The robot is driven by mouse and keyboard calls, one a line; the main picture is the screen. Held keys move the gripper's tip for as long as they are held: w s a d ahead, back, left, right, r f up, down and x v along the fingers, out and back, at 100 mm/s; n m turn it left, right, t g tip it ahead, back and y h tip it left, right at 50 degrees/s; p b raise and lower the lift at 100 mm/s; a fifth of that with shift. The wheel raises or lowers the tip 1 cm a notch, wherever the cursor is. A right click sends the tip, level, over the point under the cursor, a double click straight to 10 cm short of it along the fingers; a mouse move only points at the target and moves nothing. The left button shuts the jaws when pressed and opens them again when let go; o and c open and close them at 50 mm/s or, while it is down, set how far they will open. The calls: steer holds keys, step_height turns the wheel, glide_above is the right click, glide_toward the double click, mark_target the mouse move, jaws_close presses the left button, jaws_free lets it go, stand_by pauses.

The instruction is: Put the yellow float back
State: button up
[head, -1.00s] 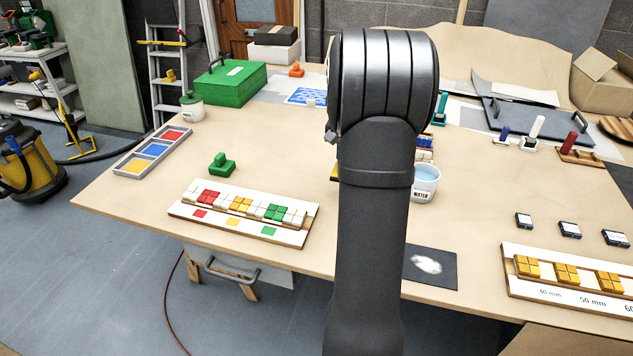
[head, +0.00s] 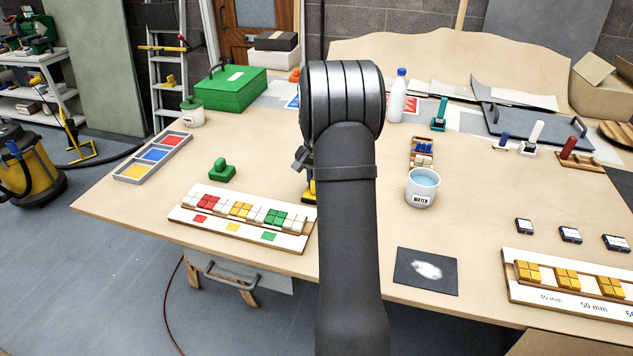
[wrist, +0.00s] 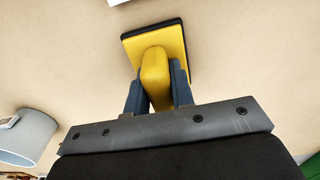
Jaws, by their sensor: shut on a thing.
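The yellow float (wrist: 158,62) is between the two fingers of my gripper (wrist: 158,90) in the wrist view. It has a yellow handle and a yellow plate with a dark underside. My gripper is shut on the handle. In the head view only a small part of the yellow float (head: 312,190) shows at the left edge of my arm, close to the right end of the mosaic panel (head: 188,212). My arm hides the rest. I cannot tell whether the float touches the table. A green float (head: 221,170) stands on the table behind the panel.
A water cup (head: 421,188) stands right of my arm and shows in the wrist view (wrist: 28,138). A dark mat (head: 415,283) lies near the front edge. A three-colour tray (head: 168,170) and green box (head: 232,90) are at left. Bare table lies around the green float.

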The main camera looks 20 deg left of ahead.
steer(key=o, duration=0.9)
steer(key=shift+f, duration=0.15)
step_height(320, 180, up, 12)
steer(key=shift+r, duration=0.2)
steer(key=shift+f, duration=4.2)
